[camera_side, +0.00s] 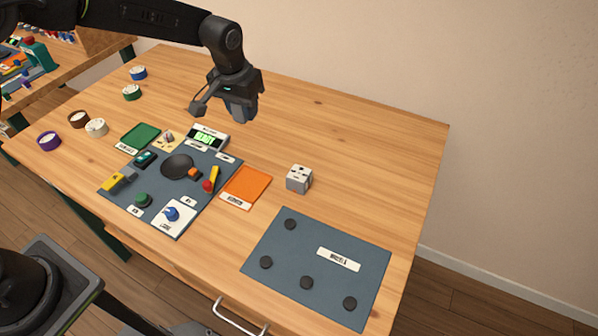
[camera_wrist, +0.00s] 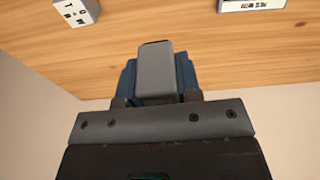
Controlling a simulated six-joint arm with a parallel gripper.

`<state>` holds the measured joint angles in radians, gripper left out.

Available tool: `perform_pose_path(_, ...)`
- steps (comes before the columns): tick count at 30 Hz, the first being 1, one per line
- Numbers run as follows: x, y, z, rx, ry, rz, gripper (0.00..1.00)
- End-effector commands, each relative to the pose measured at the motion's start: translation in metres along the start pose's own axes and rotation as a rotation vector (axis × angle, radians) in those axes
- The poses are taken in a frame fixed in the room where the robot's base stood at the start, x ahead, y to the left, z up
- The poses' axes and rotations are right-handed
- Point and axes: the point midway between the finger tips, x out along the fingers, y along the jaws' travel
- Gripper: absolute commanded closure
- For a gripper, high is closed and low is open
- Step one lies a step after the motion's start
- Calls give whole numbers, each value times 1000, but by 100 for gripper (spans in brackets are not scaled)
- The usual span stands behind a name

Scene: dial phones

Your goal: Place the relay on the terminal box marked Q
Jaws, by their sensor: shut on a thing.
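No terminal box with a readable Q shows in either view.
A grey panel (camera_side: 150,192) carries a black dish (camera_side: 178,167), switches and knobs. Beside it lie a green mat (camera_side: 139,136) and an orange mat (camera_side: 246,186). A grey mat (camera_side: 330,290) with several black discs lies front right. Several round tins stand left. The table's back right is clear.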

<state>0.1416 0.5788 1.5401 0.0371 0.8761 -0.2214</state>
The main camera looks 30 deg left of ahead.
Motion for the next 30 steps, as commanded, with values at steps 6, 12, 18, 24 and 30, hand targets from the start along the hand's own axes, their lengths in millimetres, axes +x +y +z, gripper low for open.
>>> perform_pose_path(6,4,31,8,65,-1,9,94)
perform_pose_path(12,30,72,11,65,-2,8,94)
perform_pose_path(18,54,113,14,62,0,9,94)
perform_pose_path(24,66,133,14,60,1,8,94)
perform_pose_path(30,80,135,17,58,-2,7,94)
